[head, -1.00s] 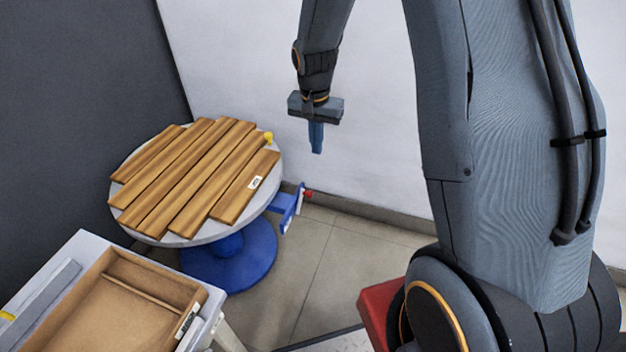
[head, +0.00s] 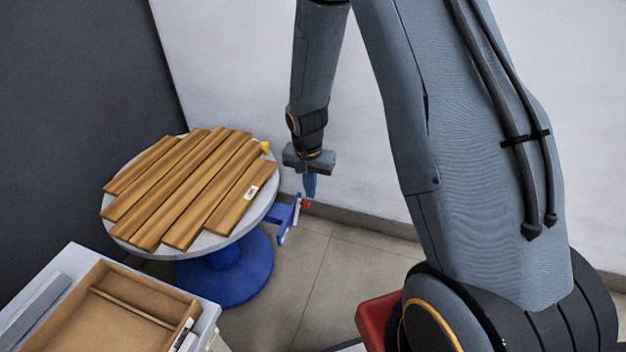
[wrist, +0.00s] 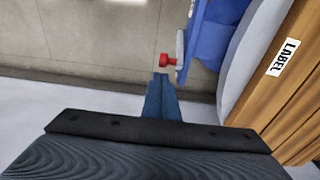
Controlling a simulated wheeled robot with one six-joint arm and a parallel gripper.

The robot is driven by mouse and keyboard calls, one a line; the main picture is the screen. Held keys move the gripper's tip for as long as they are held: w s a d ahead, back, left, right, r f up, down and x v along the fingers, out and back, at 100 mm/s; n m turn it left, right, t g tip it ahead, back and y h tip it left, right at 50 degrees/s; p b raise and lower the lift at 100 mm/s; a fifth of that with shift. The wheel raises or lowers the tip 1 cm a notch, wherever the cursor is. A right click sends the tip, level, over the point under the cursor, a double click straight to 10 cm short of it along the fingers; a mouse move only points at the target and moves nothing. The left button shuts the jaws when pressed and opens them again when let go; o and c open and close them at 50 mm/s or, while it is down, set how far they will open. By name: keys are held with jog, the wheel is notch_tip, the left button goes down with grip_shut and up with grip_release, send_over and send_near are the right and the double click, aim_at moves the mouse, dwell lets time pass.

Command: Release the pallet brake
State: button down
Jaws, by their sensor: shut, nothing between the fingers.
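The wooden-slat pallet (head: 183,188) lies on a round grey turntable (head: 268,205) with a blue pedestal base (head: 232,275). A blue bracket (head: 285,222) sticks out at the turntable's right side and carries a small red knob (head: 306,204), which looks like the brake control. My gripper (head: 310,196) is shut and empty, pointing down close above the red knob in the head view. In the wrist view the red knob (wrist: 167,60) is just beyond my blue fingertips (wrist: 160,76), beside the blue bracket (wrist: 212,35). I cannot tell whether they touch.
A small yellow piece (head: 264,147) sits on the turntable's far right rim. A white table (head: 75,256) with a cardboard box (head: 97,318) stands at the front left. A wall is close behind my gripper. Tiled floor (head: 330,270) is open to the right of the turntable.

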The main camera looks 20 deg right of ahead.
aim_at(307, 205)
jog(key=shift+s+a, duration=0.2)
jog(key=shift+s, duration=0.05)
dwell(0.3)
jog(key=shift+s+a+r+p, duration=0.35)
jog(key=shift+s+a+p, duration=0.15)
jog(key=shift+s, duration=0.2)
jog(key=shift+s+a+r+p, duration=0.4)
jog(key=shift+s+p, duration=0.1)
jog(key=shift+s, duration=0.15)
jog(key=s+a, duration=0.1)
jog(key=s, duration=0.1)
jog(key=s+a+b, duration=0.1)
jog(key=s+a, duration=0.1)
jog(key=shift+s+a+f, duration=0.2)
jog(key=shift+r, duration=0.2)
jog(key=shift+r+p, duration=0.55)
jog(key=shift+r, duration=0.1)
jog(key=shift+d+r, duration=0.1)
